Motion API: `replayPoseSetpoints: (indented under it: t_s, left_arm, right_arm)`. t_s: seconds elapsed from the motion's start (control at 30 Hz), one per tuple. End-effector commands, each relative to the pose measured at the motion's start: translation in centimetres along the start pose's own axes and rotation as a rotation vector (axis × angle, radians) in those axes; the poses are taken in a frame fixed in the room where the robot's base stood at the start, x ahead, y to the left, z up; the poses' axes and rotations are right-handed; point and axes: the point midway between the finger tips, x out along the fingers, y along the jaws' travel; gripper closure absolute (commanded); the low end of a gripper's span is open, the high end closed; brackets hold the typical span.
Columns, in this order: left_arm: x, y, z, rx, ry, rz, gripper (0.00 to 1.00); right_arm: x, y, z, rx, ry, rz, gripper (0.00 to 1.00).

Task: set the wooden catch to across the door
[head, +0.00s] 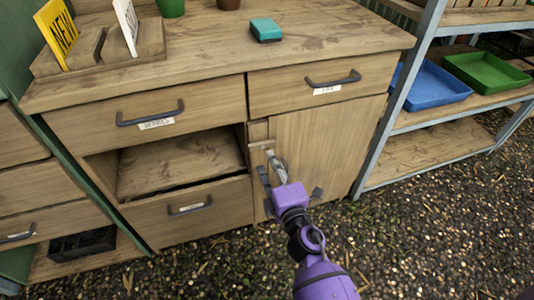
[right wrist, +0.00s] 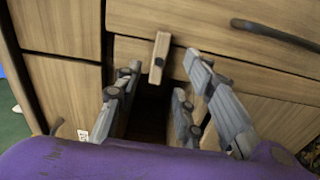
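The wooden catch (head: 262,144) is a small pale wooden bar on the cabinet front, by the upper left corner of the plain wooden door (head: 335,135). In the right wrist view the catch (right wrist: 159,58) shows as a short bar between and slightly beyond my fingertips. My right gripper (head: 271,160) reaches up to it from the front. Its fingers (right wrist: 163,72) are spread, with a gap on both sides of the catch; I see no contact. The fingers hide part of the door's left edge in the head view. My left gripper is not in view.
A drawer (head: 290,92) with a dark handle is above the door. Left of the door is an open compartment (head: 180,165) above a lower drawer (head: 225,203). A metal shelf rack (head: 405,85) with a blue tray (head: 437,90) stands to the right. Gravel lies in front.

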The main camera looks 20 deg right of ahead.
Motion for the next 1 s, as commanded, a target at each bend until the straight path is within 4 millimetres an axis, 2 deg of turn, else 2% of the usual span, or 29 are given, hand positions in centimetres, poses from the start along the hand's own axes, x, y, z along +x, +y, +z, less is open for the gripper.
replayPoseSetpoints:
  t_s: [0.1,0.33,1.0]
  left_arm:
    - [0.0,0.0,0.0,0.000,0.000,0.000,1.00]
    - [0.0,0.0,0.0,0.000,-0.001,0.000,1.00]
    - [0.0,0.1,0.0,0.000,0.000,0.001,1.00]
  right_arm:
    - [-2.6,-0.1,0.0,0.004,-0.001,-0.002,0.64]
    - [-5.5,0.0,0.0,0.003,0.000,-0.001,0.64]
    - [-6.0,0.0,0.0,0.001,0.000,0.001,0.64]
